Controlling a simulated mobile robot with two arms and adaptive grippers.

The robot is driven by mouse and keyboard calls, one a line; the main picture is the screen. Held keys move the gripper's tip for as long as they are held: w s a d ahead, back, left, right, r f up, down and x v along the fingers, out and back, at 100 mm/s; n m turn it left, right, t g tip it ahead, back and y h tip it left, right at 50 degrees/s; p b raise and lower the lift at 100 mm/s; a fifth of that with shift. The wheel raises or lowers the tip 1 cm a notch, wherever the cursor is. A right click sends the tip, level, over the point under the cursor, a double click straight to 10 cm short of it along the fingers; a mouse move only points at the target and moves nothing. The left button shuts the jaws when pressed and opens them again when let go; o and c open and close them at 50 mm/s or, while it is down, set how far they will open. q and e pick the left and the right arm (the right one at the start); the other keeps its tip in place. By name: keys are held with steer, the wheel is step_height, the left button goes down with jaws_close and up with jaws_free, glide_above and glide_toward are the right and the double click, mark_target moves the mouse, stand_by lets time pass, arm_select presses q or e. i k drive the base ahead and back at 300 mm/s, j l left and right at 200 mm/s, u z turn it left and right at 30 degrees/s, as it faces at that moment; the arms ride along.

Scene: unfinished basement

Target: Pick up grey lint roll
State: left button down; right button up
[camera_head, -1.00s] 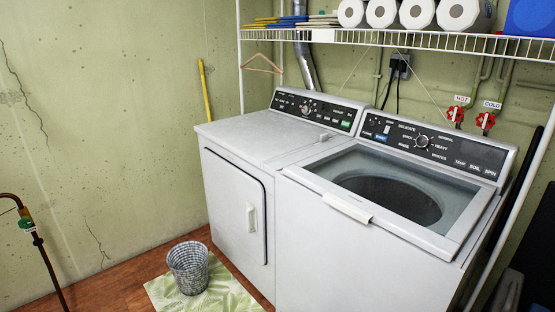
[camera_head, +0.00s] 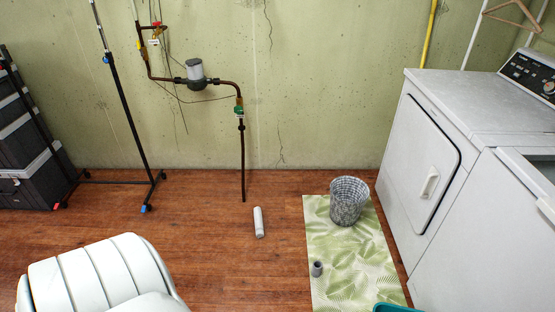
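A small grey roll (camera_head: 317,269) stands on the green leaf-patterned mat (camera_head: 340,232), near the mat's left edge. It looks like a short upright tube and is the greyest roll in view. A longer white-grey cylinder (camera_head: 259,222) lies on the wooden floor to the left of the mat. From here I cannot tell for certain which of the two is the lint roll. Neither of my grippers shows in the head view.
A grey woven basket (camera_head: 348,203) stands on the mat's far part. A teal object (camera_head: 394,308) is cut off at the bottom edge. White machines (camera_head: 430,170) stand at right. A black stand (camera_head: 125,110) and dark boxes (camera_head: 30,150) are at left. Bare floor (camera_head: 215,235) lies between.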

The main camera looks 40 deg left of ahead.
mark_target(317, 265)
steer(key=u, duration=1)
steer(key=i+j+z, duration=0.2)
steer(key=j, duration=0.2)
steer(key=j+z, duration=0.2)
steer(key=j, duration=0.2)
steer(key=k, duration=0.05)
